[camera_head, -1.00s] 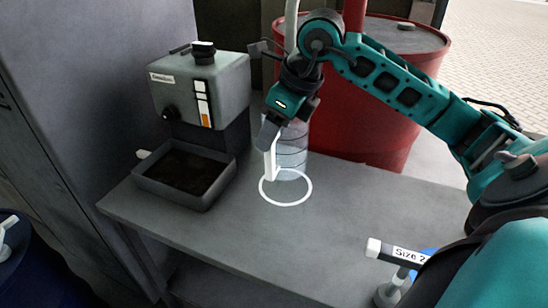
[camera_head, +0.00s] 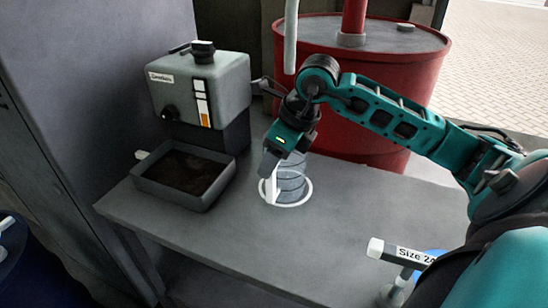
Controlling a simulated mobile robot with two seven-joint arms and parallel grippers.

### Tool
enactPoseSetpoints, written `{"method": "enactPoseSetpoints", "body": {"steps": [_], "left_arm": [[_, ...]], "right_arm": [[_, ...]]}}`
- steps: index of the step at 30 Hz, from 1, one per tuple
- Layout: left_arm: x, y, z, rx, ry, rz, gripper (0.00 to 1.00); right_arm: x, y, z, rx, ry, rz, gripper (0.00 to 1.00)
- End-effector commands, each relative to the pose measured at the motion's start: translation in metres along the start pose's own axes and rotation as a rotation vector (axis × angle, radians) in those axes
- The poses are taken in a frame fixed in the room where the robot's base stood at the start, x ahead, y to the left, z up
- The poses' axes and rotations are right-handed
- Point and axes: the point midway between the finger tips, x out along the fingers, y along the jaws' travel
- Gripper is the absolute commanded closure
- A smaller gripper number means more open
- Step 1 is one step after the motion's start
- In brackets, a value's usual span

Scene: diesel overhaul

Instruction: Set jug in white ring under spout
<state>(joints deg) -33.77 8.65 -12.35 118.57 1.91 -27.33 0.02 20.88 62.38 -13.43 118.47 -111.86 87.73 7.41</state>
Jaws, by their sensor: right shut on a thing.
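A clear jug (camera_head: 293,183) with a white handle stands upright, its lower part over the white ring (camera_head: 298,204) marked on the grey bench. I cannot tell whether its base touches the bench. My right gripper (camera_head: 270,168) is shut on the jug's handle from the left and above, and partly hides the jug. The pale spout pipe (camera_head: 291,38) hangs down above and behind the jug. My left gripper is not in view.
A grey dispenser (camera_head: 203,90) and a dark-filled tray (camera_head: 185,178) stand on the bench (camera_head: 230,240) at the left. A red drum (camera_head: 380,80) stands behind. A size-labelled tool (camera_head: 398,253) is at the lower right.

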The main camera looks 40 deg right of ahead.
Motion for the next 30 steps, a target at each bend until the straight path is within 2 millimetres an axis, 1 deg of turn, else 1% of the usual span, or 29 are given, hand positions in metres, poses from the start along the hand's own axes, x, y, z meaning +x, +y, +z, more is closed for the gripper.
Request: {"method": "enactPoseSetpoints", "body": {"steps": [5,6,13,14,20,23,26,30], "left_arm": [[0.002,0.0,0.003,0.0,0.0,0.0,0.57],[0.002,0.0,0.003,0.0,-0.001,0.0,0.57],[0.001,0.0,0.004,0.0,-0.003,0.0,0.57],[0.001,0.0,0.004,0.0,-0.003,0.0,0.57],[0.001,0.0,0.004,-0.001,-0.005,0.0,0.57],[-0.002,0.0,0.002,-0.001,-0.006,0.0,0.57],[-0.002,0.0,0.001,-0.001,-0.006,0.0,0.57],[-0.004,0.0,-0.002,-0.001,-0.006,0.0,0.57]], "right_arm": [[0.002,-0.001,0.0,-0.001,-0.004,-0.003,1.0],[0.003,0.0,-0.001,0.0,0.001,0.0,0.47],[0.002,0.0,-0.001,0.0,0.001,0.0,0.25],[0.002,0.0,-0.001,0.0,0.001,0.0,0.23],[0.002,0.0,-0.001,0.0,0.001,0.0,0.23],[-0.002,0.0,0.001,0.0,0.0,0.0,0.23],[-0.013,-0.001,0.001,0.0,-0.001,-0.003,0.23],[-0.042,-0.001,0.001,-0.001,-0.001,-0.006,0.23]]}}
